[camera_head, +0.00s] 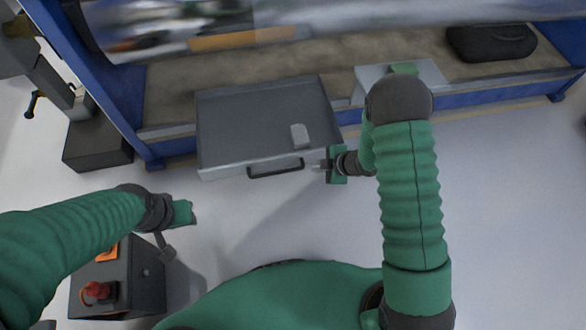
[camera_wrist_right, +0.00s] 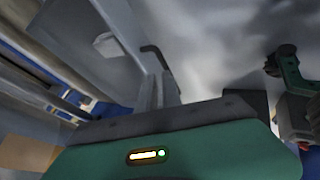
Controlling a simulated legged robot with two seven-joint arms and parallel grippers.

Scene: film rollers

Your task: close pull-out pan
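The pull-out pan (camera_head: 235,110) is a shallow grey tray standing pulled out from the shelf in the head view. A dark bar handle (camera_head: 275,170) runs along its front wall. My right gripper (camera_head: 316,167) is just right of the handle, near the pan's front right corner; I cannot tell whether it touches. In the right wrist view the pan (camera_wrist_right: 65,35) fills the upper left and the dark handle (camera_wrist_right: 154,54) shows beyond the fingers. The right finger gap is unclear. My left gripper (camera_head: 187,213) hangs over the floor left of the pan, its fingers unclear.
A small light grey block (camera_head: 300,136) lies in the pan. A light grey box with a green top (camera_head: 403,70) and a black case (camera_head: 490,42) stand on the shelf (camera_head: 340,55) at right. Blue posts frame the shelf.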

